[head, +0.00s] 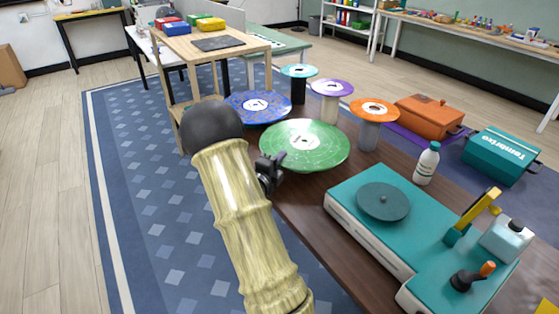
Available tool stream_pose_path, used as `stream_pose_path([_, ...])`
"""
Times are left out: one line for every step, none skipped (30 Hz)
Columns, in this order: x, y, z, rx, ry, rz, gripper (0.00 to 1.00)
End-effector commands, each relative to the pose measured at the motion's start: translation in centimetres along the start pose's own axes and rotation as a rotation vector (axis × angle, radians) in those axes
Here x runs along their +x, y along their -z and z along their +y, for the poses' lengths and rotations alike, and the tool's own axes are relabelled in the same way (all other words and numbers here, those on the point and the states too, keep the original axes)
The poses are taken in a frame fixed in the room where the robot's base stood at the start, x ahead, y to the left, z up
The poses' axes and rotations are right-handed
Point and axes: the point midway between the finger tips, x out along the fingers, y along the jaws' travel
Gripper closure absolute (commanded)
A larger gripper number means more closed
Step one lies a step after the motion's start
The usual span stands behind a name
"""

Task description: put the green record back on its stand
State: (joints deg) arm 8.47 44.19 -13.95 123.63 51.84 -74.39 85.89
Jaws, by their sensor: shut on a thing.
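The green record (304,146) is held level above the near left part of the dark brown table (318,192). My dark gripper (272,170) is shut on its near left rim. No stand shows beneath the green record; its disc hides that part of the table. Behind it, a blue record (258,107) lies flat, its support hidden. A small teal record (299,71) sits on a black stand (298,92), a purple record (332,88) on a white stand (329,108), and an orange record (374,110) on a grey stand (368,134).
A teal and white record player (410,232) with a bare platter (383,202) fills the table's near right. A white bottle (427,163) stands behind it. An orange box (429,117) and teal box (502,155) lie beyond the table.

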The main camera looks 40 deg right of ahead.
Motion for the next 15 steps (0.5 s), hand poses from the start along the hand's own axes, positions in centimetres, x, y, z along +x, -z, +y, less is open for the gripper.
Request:
stream_pose_path([0.01, 0.00, -0.04, 0.000, 0.001, 0.000, 1.00])
stream_pose_path([0.01, 0.00, -0.04, 0.000, 0.001, 0.000, 1.00])
stream_pose_path([0.01, 0.00, -0.05, 0.000, 0.001, 0.000, 1.00])
stream_pose_path([0.01, 0.00, -0.05, 0.000, 0.001, 0.000, 1.00])
stream_pose_path([0.01, 0.00, -0.06, 0.000, 0.001, 0.000, 1.00])
stream_pose_path([0.01, 0.00, -0.05, 0.000, 0.001, 0.000, 1.00])
stream_pose_path([0.01, 0.00, -0.05, 0.000, 0.001, 0.000, 1.00])
stream_pose_path([0.01, 0.00, -0.05, 0.000, 0.001, 0.000, 0.88])
stream_pose_path([0.01, 0.00, -0.05, 0.000, 0.001, 0.000, 0.80])
stream_pose_path([0.01, 0.00, -0.05, 0.000, 0.001, 0.000, 0.74])
stream_pose_path([0.01, 0.00, -0.05, 0.000, 0.001, 0.000, 0.68])
stream_pose_path([0.01, 0.00, -0.04, 0.000, 0.001, 0.000, 0.68])
stream_pose_path([0.01, 0.00, -0.04, 0.000, 0.001, 0.000, 0.68])
stream_pose_path([0.01, 0.00, -0.04, 0.000, 0.001, 0.000, 0.68])
stream_pose_path([0.01, 0.00, -0.03, 0.000, 0.001, 0.000, 0.68])
